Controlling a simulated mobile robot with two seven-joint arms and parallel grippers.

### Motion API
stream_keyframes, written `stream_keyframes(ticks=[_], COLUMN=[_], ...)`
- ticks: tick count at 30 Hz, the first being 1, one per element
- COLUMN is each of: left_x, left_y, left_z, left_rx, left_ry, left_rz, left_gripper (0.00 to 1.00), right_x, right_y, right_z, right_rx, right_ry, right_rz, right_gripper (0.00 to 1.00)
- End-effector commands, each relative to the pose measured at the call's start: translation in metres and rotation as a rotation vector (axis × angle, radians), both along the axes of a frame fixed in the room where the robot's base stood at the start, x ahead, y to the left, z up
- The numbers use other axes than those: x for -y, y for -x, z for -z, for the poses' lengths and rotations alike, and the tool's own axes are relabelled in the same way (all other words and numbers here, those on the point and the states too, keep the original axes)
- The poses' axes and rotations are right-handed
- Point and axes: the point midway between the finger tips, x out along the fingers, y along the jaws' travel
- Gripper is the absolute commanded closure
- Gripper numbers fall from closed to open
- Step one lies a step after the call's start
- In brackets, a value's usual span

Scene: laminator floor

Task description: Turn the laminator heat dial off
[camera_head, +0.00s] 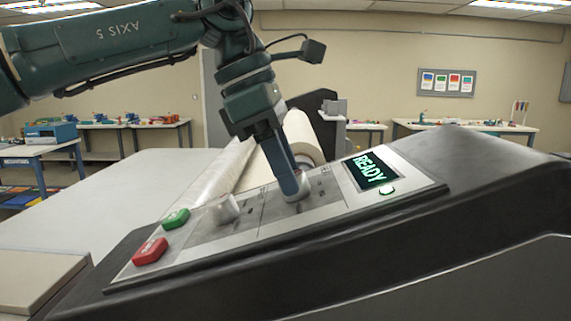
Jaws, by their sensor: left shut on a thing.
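The laminator (420,195) fills the lower right with its sloped control panel (215,241) facing me. My left gripper (293,190) comes down from the upper left and is shut on a pale dial (301,192) right of the panel's middle. The fingers hide much of this dial, and I cannot read its setting. A second pale knob (224,209) stands to the left, free of the gripper. I cannot tell from the small markings which knob is the heat dial. The display (370,171) reads READY in green. My right gripper is not in view.
A green button (176,218) and a red button (150,251) sit at the panel's left end. A lit button (387,190) is below the display. A pale flat surface (110,190) spreads to the left. Worktables line the far wall.

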Motion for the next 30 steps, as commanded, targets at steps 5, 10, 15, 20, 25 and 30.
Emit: stream_keyframes(ticks=[5,10,15,20,25,30], left_x=[0.0001,0.0,0.0,-0.0001,0.0001,0.0001], left_y=[0.0002,0.0001,0.0001,-0.0001,0.0002,0.0003], left_z=[-0.0003,-0.0001,-0.0004,-0.0002,-0.0006,-0.0009], left_rx=[-0.001,-0.013,-0.04,-0.083,-0.139,-0.193], left_ry=[0.0,0.0,-0.001,-0.001,0.0,0.001], left_rz=[-0.003,-0.033,-0.11,-0.228,-0.377,-0.527], left_gripper=[0.89,0.89,0.89,0.89,0.89,0.89], right_x=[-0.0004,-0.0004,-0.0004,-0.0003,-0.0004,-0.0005], right_y=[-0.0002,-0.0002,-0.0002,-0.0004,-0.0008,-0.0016], right_z=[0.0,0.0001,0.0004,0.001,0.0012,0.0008], right_rx=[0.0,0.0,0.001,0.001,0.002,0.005], right_ry=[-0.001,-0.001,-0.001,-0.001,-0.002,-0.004], right_rz=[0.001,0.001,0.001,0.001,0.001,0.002], right_gripper=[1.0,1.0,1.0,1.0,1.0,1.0])
